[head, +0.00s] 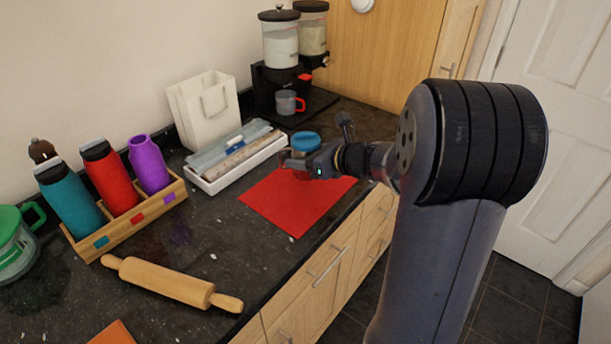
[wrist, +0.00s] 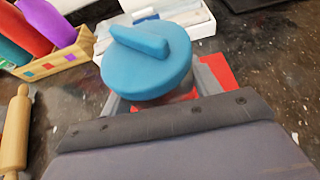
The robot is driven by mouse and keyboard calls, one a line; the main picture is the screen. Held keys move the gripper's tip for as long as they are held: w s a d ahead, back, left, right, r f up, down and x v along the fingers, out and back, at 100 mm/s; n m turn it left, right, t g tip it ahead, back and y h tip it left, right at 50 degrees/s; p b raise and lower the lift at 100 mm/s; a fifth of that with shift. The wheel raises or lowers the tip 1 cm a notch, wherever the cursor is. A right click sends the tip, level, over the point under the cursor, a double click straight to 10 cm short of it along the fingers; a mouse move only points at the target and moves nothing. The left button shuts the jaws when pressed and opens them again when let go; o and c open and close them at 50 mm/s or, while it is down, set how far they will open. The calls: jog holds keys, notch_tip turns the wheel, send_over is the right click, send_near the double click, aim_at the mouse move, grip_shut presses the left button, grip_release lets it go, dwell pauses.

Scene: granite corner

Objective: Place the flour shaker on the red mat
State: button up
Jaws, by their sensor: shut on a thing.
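The flour shaker (head: 306,141) has a round blue lid, and its lower body is partly hidden by my gripper. My gripper (head: 300,164) is shut on the shaker's body, below the lid. The lid, with a raised bar on top, fills the upper middle of the wrist view (wrist: 147,66). The red mat (head: 290,208) lies flat on the dark counter, near its front edge. The shaker appears upright over the mat's far part. I cannot tell whether its base touches the mat. A bit of red mat (wrist: 216,71) shows beside the lid in the wrist view.
A white tray (head: 207,186) of wrapped goods lies behind the mat. A dispenser stand (head: 262,90) with a red-handled cup (head: 287,103) is at the back. A wooden rack (head: 120,226) of bottles and a rolling pin (head: 170,283) are to the left. The mat's near part is clear.

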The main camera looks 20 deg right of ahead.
aim_at(305, 173)
jog(key=shift+f+b, duration=0.3)
jog(key=shift+f, duration=2.2)
jog(key=shift+f, duration=0.15)
jog(key=o, duration=1.1)
jog(key=v, duration=1.2)
jog(key=shift+s, duration=0.1)
